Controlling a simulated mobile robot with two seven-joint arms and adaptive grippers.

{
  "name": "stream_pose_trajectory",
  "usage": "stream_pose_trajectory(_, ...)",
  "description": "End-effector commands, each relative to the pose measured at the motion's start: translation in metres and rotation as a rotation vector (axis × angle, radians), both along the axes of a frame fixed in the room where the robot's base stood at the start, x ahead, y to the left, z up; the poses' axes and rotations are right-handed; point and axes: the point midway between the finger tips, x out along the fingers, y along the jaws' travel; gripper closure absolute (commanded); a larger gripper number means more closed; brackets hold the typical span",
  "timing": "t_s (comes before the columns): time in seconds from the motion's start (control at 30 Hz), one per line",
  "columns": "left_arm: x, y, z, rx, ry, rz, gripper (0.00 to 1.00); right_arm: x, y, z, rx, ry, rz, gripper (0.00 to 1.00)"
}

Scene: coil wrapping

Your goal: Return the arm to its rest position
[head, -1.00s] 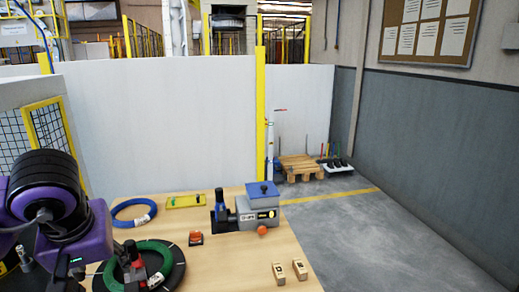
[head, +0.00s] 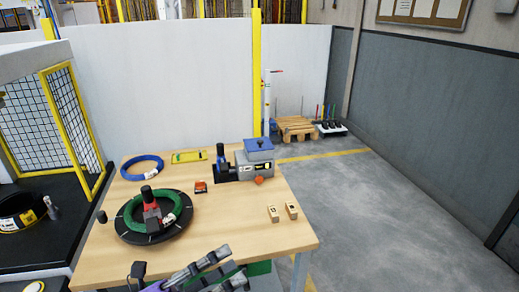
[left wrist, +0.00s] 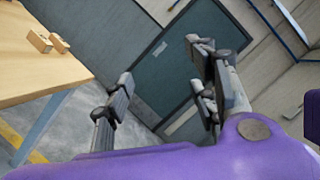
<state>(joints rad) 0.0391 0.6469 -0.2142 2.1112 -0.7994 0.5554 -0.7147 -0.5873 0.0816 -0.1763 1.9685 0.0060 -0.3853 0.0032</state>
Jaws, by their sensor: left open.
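My left gripper (head: 230,264) is low in the head view, at the near edge of the wooden table (head: 240,215), pointing right. It is open, with nothing between its fingers. In the left wrist view the same gripper (left wrist: 160,78) shows its fingers spread apart against a wall and a dark door-like panel. A green coil (head: 131,222) lies on a round black turntable (head: 127,236) on the table, apart from the gripper. A red and black part (head: 151,214) stands at the coil. My right gripper is not in view.
The table holds a blue coil (head: 141,167), a yellow level-like tool (head: 188,157), a grey machine with a blue top (head: 255,162) and two wooden blocks (head: 273,214). Yellow mesh fencing (head: 75,115) stands at left. The floor (head: 400,215) at right is clear.

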Motion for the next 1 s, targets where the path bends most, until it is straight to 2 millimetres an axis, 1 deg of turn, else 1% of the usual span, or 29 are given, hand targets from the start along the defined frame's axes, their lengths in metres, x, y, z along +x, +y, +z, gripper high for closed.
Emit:
stream_pose_trajectory(0.03, 0.009, 0.024, -0.021, -0.176, 0.220, 0.139, 0.47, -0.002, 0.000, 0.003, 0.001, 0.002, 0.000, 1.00)
stream_pose_trajectory(0.07, 0.013, 0.039, -0.038, -0.283, 0.353, 0.221, 0.47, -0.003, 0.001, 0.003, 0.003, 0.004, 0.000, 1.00)
stream_pose_trajectory(0.1, 0.015, 0.059, -0.062, -0.413, 0.510, 0.316, 0.47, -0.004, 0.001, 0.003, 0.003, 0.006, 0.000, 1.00)
stream_pose_trajectory(0.17, 0.010, 0.084, -0.100, -0.585, 0.711, 0.443, 0.47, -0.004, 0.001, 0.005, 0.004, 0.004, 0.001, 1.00)
stream_pose_trajectory(0.2, 0.002, 0.098, -0.127, -0.690, 0.831, 0.523, 0.47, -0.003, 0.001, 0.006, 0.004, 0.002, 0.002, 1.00)
stream_pose_trajectory(0.27, -0.016, 0.116, -0.166, -0.843, 0.996, 0.634, 0.47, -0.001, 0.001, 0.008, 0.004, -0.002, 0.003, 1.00)
stream_pose_trajectory(0.3, -0.031, 0.124, -0.191, -0.941, 1.098, 0.705, 0.47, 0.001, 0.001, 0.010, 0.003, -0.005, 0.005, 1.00)
stream_pose_trajectory(0.37, -0.057, 0.134, -0.228, -1.082, 1.239, 0.808, 0.47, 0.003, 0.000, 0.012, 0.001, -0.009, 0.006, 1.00)
stream_pose_trajectory(0.4, -0.076, 0.138, -0.250, -1.171, 1.322, 0.871, 0.47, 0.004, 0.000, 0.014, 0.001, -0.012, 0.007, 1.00)
stream_pose_trajectory(0.47, -0.104, 0.140, -0.278, -1.294, 1.432, 0.957, 0.47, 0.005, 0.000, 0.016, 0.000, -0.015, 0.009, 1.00)
stream_pose_trajectory(0.5, -0.122, 0.140, -0.294, -1.366, 1.494, 1.009, 0.47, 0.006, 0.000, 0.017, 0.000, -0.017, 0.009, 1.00)
stream_pose_trajectory(0.6, -0.160, 0.136, -0.324, -1.512, 1.615, 1.111, 0.47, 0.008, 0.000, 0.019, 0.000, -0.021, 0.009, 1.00)
stream_pose_trajectory(0.7, -0.184, 0.130, -0.339, -1.603, 1.685, 1.171, 0.47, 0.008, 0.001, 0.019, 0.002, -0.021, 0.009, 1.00)
stream_pose_trajectory(0.8, -0.195, 0.128, -0.346, -1.643, 1.716, 1.200, 0.47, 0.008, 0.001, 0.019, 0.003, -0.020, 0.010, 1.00)
stream_pose_trajectory(1.0, -0.197, 0.128, -0.348, -1.647, 1.721, 1.204, 0.47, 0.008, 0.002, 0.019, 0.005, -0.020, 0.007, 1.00)
